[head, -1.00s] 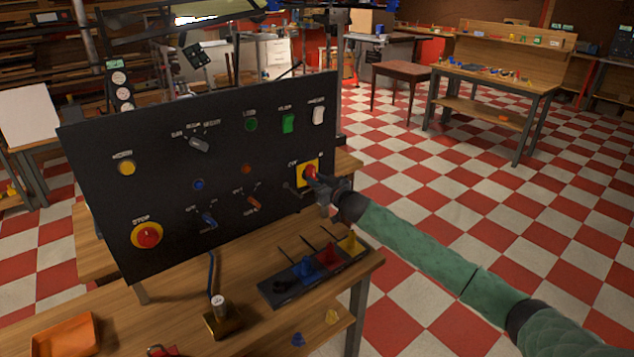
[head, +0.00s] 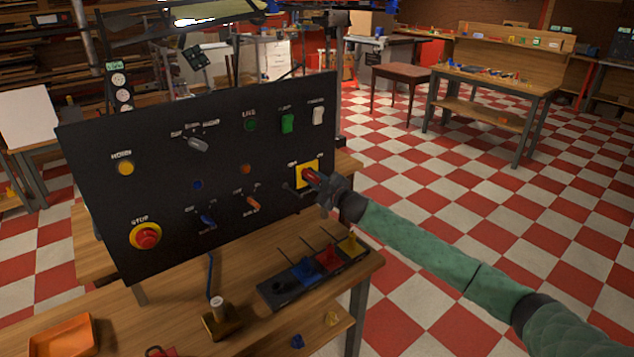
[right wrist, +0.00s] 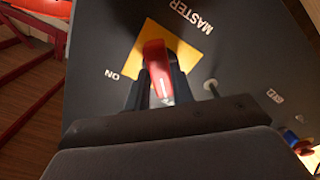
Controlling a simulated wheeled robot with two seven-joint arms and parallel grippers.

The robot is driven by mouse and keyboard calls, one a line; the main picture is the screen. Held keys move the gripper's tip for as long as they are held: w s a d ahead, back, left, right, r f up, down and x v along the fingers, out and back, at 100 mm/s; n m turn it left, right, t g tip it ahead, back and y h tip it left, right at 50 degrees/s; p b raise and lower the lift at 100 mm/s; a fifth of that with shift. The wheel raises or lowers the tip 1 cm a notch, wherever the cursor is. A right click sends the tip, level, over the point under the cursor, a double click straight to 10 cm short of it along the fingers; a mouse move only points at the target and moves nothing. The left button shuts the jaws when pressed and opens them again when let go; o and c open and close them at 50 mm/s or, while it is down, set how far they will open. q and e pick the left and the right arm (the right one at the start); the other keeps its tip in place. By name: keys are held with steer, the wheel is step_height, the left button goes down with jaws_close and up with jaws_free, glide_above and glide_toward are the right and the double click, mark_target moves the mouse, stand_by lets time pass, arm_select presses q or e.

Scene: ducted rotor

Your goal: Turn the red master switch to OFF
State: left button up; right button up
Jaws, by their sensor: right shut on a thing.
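The red master switch (head: 311,174) is a lever handle on a yellow square plate (head: 301,183) at the right end of the black control panel. My right gripper (head: 319,181) is at the switch, shut on its red handle. In the right wrist view, the red handle (right wrist: 158,70) stands between the two dark fingers (right wrist: 158,92), with the yellow plate (right wrist: 187,52) behind. The word MASTER reads at upper right there and ON at left. The OFF mark is not legible there. My left gripper is not in view.
The black panel (head: 80,200) stands on a wooden bench and carries several other controls, including a red STOP button (head: 147,236). A small metal peg (right wrist: 210,88) sticks out near the switch. A black holder (head: 283,291) with coloured pieces lies below. Checkered floor is clear at right.

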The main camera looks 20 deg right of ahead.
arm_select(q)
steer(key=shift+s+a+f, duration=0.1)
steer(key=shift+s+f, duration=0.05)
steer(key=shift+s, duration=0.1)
arm_select(e)
steer(key=o, duration=1)
steer(key=shift+s, duration=0.1)
steer(key=shift+s+d+f, duration=0.1)
steer(key=shift+s, duration=0.1)
arm_select(q)
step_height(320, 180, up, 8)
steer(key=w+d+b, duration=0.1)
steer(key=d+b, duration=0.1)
steer(key=b, duration=0.1)
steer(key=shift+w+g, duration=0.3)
arm_select(e)
steer(key=shift+v, duration=3.6)
